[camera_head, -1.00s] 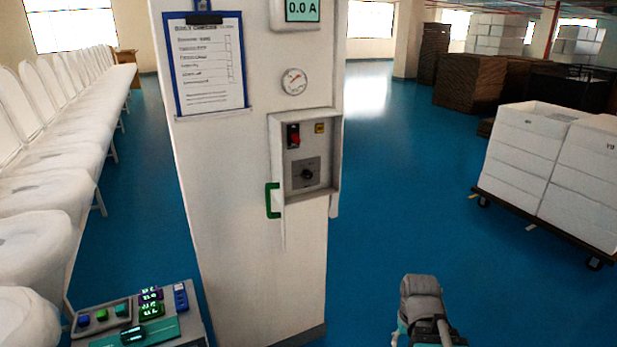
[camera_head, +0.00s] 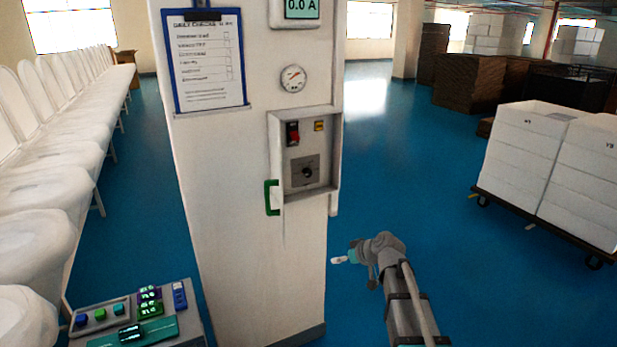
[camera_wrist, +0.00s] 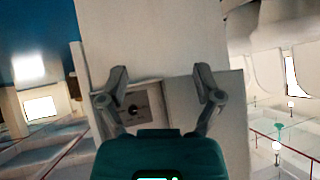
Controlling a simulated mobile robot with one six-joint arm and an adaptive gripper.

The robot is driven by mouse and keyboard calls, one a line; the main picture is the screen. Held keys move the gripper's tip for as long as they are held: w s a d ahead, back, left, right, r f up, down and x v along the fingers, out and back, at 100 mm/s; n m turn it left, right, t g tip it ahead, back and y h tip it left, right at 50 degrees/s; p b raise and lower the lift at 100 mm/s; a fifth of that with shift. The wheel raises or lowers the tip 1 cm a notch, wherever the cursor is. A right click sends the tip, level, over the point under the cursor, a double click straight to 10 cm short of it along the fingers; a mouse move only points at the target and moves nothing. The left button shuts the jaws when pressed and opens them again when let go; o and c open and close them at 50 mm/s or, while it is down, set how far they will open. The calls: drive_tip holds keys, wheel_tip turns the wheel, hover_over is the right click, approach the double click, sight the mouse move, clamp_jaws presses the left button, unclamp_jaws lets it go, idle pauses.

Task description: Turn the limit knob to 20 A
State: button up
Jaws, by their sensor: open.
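The limit knob (camera_head: 307,173) is a small black knob on a grey square plate, low in an open recessed box (camera_head: 334,150) on the white pillar. Its pointer setting is too small to read. The knob also shows in the wrist view (camera_wrist: 132,110), between the fingers and nearer the left one. My gripper (camera_wrist: 160,86) is open and empty, its two fingers spread. In the head view my gripper (camera_head: 340,260) is below and right of the box, apart from it. A display (camera_head: 302,8) above reads 0.0 A.
A red switch (camera_head: 293,133) and a yellow label (camera_head: 319,126) sit above the knob. A green handle (camera_head: 271,198) is on the box's left side. A gauge (camera_head: 292,79) and clipboard (camera_head: 204,60) are higher. A button console (camera_head: 140,318) stands lower left.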

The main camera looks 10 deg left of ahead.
drive_tip(key=w+a+r+n+t+y, duration=0.1)
drive_tip(key=w+a+r+t, duration=0.15)
drive_tip(key=w, duration=0.45)
drive_tip(key=w+a+r+n+t+y, duration=0.1)
drive_tip(key=w+a+r+t+y, duration=0.1)
drive_tip(key=w+a+r, duration=0.35)
drive_tip(key=t+h+b, duration=0.1)
drive_tip(key=t+h, duration=0.1)
drive_tip(key=t, duration=0.3)
approach(309, 174)
drive_tip(key=s+d, duration=0.2)
drive_tip(key=shift+s+m, duration=0.35)
drive_tip(key=shift+m, duration=0.05)
drive_tip(key=shift+w, duration=0.1)
drive_tip(key=x, duration=1.3)
drive_tip(key=shift+w+a, duration=0.15)
drive_tip(key=shift+a, duration=0.2)
drive_tip(key=shift+c, duration=0.2)
drive_tip(key=c, duration=1.1)
drive_tip(key=shift+d, duration=0.1)
